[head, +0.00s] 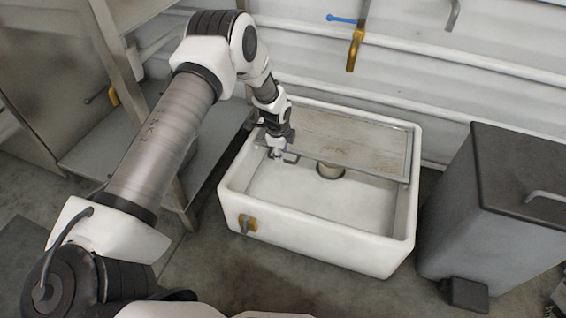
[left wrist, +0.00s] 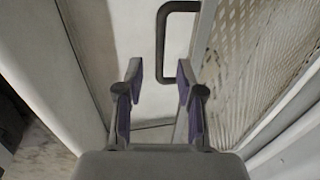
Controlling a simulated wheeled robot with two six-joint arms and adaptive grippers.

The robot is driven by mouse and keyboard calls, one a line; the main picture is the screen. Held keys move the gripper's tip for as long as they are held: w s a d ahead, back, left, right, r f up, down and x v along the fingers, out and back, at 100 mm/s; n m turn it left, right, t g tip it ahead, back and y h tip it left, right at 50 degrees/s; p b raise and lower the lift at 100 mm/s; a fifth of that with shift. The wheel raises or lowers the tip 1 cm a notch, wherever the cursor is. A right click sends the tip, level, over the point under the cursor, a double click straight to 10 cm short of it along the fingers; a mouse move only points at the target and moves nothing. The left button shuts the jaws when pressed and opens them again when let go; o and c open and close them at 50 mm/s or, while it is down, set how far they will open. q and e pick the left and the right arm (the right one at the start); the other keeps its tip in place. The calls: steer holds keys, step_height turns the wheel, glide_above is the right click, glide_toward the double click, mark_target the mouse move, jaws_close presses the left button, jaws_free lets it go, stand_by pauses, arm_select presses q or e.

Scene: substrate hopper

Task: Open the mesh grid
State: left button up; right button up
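The mesh grid (head: 350,137) is a flat, framed panel that covers the back part of the white basin (head: 318,236). It lies level with a metal bar along its front edge. Its perforated surface also shows at the right of the left wrist view (left wrist: 262,50). A dark U-shaped handle (head: 292,158) sticks out from the grid's front edge near its left end; it also shows in the left wrist view (left wrist: 163,40). My left gripper (head: 276,152) is over the basin's left side, beside the handle. Its fingers (left wrist: 160,75) are open, with the handle ahead between the tips. Contact cannot be told.
A dark grey pedal bin (head: 490,215) stands right of the basin. A metal shelf (head: 120,130) stands at left. White pipes and a yellow valve with blue lever (head: 355,48) are behind.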

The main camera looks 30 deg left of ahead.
arm_select(q)
steer(key=f, duration=0.1)
steer(key=f+b, duration=0.1)
steer(key=f, duration=0.1)
steer(key=shift+w+f, duration=0.2)
steer(key=shift+w, duration=0.15)
arm_select(e)
step_height(320, 180, down, 2)
arm_select(q)
jaws_close()
steer(key=shift+r, duration=0.1)
arm_select(e)
steer(key=shift+r, duration=0.1)
